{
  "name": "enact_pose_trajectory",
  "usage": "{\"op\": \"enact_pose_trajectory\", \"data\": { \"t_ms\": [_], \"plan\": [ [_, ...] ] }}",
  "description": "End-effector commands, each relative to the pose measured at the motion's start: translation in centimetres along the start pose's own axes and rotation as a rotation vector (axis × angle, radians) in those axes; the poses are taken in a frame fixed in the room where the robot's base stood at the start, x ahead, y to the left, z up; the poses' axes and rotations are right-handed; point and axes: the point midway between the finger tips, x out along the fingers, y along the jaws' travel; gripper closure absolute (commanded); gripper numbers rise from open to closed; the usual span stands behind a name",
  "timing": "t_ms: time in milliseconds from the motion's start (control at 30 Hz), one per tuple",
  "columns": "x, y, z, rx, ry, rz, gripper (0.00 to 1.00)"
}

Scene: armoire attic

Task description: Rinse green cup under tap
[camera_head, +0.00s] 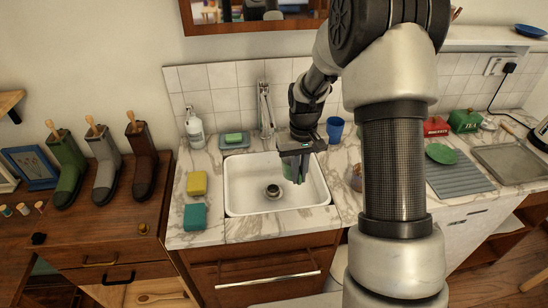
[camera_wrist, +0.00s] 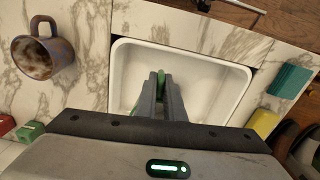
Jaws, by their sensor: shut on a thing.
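My gripper (camera_head: 296,167) is over the right part of the white sink (camera_head: 240,196), pointing down. Its fingers are shut on the green cup (camera_head: 288,171), which is mostly hidden behind them. In the wrist view a small green part of the cup (camera_wrist: 161,78) shows between the fingertips (camera_wrist: 160,88), with the sink basin (camera_wrist: 206,78) below. The tap (camera_head: 265,106) stands at the sink's back edge, left of my gripper. The cup is to the right of the tap and I cannot make out any running water.
Yellow sponge (camera_head: 197,183) and teal sponge (camera_head: 194,217) lie left of the sink; a soap bottle (camera_head: 194,128) and green soap (camera_head: 233,138) are behind. A blue cup (camera_head: 335,128) and brown mug (camera_wrist: 42,56) stand right. A grey mat (camera_head: 462,180) lies farther right.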

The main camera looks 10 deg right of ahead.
Motion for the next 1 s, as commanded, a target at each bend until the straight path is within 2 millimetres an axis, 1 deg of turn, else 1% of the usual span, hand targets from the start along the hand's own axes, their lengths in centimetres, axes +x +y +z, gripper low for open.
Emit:
{"op": "enact_pose_trajectory", "data": {
  "t_ms": [233,367,900,1000],
  "plan": [
    [-0.1,0.0,0.0,0.0,0.001,0.0,1.0],
    [-0.5,0.2,0.3,0.001,0.001,0.0,1.0],
    [-3.8,2.1,3.8,0.002,0.002,0.001,1.0],
    [-4.0,2.3,4.2,0.0,0.001,0.0,1.0]
  ]
}}
